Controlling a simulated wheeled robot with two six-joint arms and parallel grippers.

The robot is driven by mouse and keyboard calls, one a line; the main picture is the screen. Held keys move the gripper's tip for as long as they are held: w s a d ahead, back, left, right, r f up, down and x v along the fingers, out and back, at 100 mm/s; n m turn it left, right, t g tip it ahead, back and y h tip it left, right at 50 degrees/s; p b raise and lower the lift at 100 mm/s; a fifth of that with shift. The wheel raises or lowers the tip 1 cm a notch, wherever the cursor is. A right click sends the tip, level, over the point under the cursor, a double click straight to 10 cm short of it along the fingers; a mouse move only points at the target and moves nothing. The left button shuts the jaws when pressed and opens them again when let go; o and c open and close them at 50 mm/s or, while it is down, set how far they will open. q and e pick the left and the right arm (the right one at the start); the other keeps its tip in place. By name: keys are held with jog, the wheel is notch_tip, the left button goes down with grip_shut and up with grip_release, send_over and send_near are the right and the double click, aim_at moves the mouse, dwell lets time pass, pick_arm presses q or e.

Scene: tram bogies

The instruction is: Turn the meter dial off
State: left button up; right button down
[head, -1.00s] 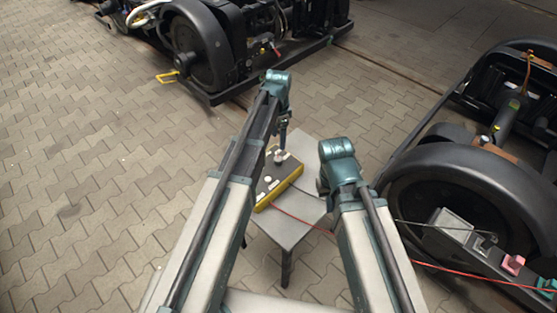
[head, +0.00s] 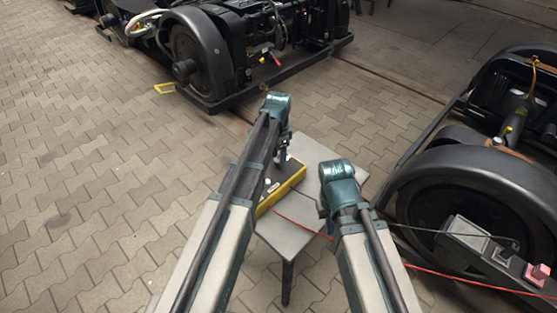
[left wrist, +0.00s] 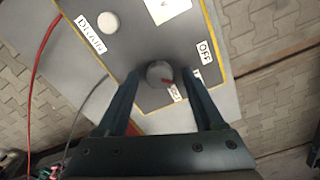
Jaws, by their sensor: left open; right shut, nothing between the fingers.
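The meter (head: 291,178) is a dark box with a yellow edge on a small grey table, partly hidden by my left arm in the head view. An OFF label (left wrist: 205,50) sits up and to the right of the dial. My left gripper (left wrist: 160,88) is open, its two fingers on either side of the dial; contact cannot be told. My right gripper (head: 322,206) is shut and empty, mostly hidden behind its wrist over the table's right side.
The small table (head: 285,237) has bare top in front of the meter. A red cable (head: 300,224) runs right from the meter across the table. A bogie with a large wheel (head: 455,205) stands close on the right; another bogie (head: 235,50) stands behind. Paving at left is clear.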

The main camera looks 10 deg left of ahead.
pick_arm(q)
grip_shut()
dwell(0.4)
jog(key=n, duration=0.4)
jog(key=shift+n, duration=2.6)
